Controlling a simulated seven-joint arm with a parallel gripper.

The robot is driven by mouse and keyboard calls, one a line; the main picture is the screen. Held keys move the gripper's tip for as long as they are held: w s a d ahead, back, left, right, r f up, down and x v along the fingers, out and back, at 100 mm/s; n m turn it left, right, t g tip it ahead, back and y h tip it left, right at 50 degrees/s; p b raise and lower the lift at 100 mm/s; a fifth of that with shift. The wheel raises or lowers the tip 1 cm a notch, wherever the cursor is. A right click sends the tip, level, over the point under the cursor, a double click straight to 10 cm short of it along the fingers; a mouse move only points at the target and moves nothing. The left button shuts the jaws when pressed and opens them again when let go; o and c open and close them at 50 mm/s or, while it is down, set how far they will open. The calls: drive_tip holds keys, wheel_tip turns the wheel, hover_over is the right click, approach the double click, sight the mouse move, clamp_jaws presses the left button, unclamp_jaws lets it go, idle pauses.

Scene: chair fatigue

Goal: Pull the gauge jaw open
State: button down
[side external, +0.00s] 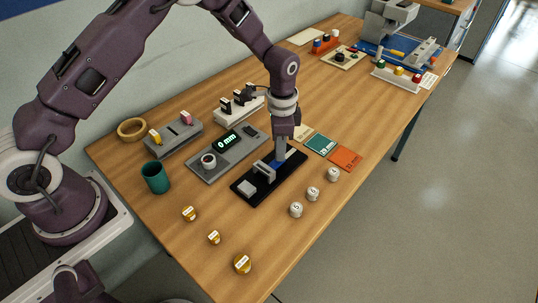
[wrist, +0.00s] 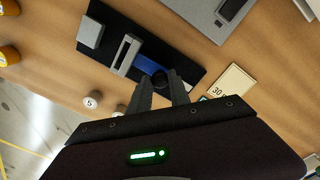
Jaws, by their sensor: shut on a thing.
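The gauge has a black base (side external: 292,172) with a grey end block (side external: 247,188) and a grey upright jaw (side external: 265,171) a short gap from it. In the wrist view the block (wrist: 91,32) and the jaw (wrist: 125,52) stand apart, with a blue slide (wrist: 148,66) beside the jaw. A round black knob (wrist: 160,77) sits at the end of the slide. My gripper (side external: 280,156) is down over the gauge, its fingers (wrist: 161,84) shut on the knob. The knob is hidden in the side view. A display (side external: 227,141) beside the gauge reads 0 mm.
White numbered weights (side external: 313,193) and brass ones (side external: 214,237) stand in front of the gauge. Coloured cards (side external: 320,144) lie to its right. A green cup (side external: 155,177) and grey console (side external: 208,172) are left. The table's front edge is clear.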

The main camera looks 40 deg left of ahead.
drive_tip(key=shift+w, duration=1.15)
drive_tip(key=c, duration=1.2)
unclamp_jaws()
drive_tip(key=shift+s, duration=0.1)
wheel_tip(320, 180, up, 7)
drive_tip(key=shift+r, duration=0.1)
